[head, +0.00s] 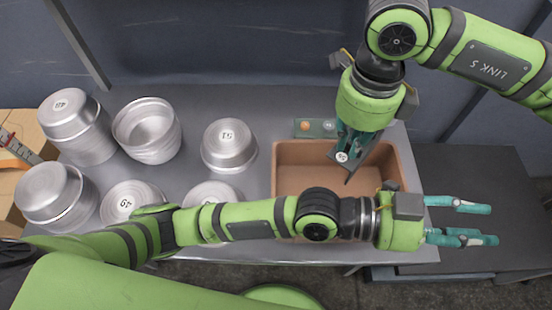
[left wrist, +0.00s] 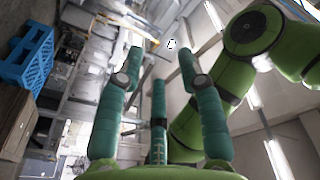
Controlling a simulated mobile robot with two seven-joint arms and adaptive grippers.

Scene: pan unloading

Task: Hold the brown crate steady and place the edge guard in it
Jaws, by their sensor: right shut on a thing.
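The brown crate (head: 284,150) stands open on the grey table, at the right end. My right gripper (head: 354,138) points down over the crate's back right part. It is shut on a dark grey angled piece with a round white label, which looks like the edge guard (head: 350,166). The piece hangs tilted over the crate opening; whether it touches the crate is unclear. My left forearm crosses over the crate's front side and hides it. My left gripper (head: 491,224) is open and empty, past the crate's right side. Its spread teal fingers (left wrist: 158,85) show in the left wrist view.
Several round metal pans (head: 229,145) stand on the table (head: 255,105) left of the crate, some stacked. A flat teal plate (head: 315,128) with round marks lies behind the crate. A dark, lower surface (head: 480,170) is at the right. Cardboard boxes (head: 22,125) stand at the far left.

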